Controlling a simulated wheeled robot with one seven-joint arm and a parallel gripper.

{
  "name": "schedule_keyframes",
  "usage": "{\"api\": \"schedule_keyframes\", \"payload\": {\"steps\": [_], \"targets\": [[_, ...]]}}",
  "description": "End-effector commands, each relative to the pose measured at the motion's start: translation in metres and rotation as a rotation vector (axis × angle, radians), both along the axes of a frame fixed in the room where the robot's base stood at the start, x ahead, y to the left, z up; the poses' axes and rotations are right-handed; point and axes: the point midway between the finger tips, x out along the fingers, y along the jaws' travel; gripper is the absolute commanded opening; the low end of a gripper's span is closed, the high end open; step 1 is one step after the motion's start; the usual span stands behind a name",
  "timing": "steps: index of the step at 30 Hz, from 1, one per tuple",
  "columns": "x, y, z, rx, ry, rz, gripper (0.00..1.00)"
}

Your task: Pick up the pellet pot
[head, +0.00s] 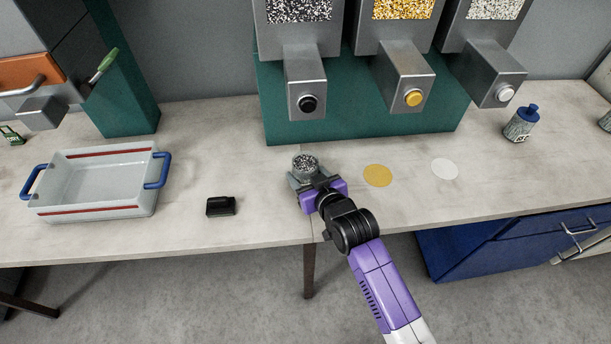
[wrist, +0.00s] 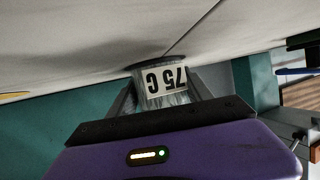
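The pellet pot (head: 305,161) is a small clear pot with black and white pellets in it. It stands upright on the worktop, below the black-buttoned dispenser. My gripper (head: 306,178) is low over the worktop at the pot's near side, with its fingers reaching around it. In the wrist view the pot (wrist: 162,84) is between the two fingers (wrist: 162,96), its white label reading "75C" upside down. The fingers lie close along both sides of the pot; whether they press on it cannot be told. The pot's lower part is partly hidden in the head view.
Dispenser spouts with black (head: 308,103), yellow (head: 412,97) and white (head: 504,94) buttons overhang the back. Yellow (head: 377,175) and white (head: 444,168) discs mark the worktop. A clear tray (head: 95,211), a black block (head: 220,206) and a blue-capped bottle (head: 520,124) stand apart.

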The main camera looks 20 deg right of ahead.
Motion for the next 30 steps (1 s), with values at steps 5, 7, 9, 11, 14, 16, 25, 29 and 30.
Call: {"api": "schedule_keyframes", "payload": {"steps": [5,7,9,11,14,16,25,29,30], "targets": [[0.000,0.000,0.000,0.000,0.000,0.000,0.10],[0.000,0.000,0.000,0.000,0.000,0.000,0.00],[0.001,0.000,0.002,0.000,-0.004,0.000,0.00],[0.001,0.000,0.002,0.000,-0.004,0.000,0.00],[0.001,0.000,0.002,0.000,-0.004,0.000,0.00],[0.001,0.000,0.006,0.000,-0.004,0.000,0.00],[0.001,0.000,0.055,0.001,-0.009,0.000,0.00],[0.001,0.000,0.078,0.000,-0.008,0.000,0.00],[0.001,0.000,0.083,0.000,-0.008,0.000,0.00]]}}
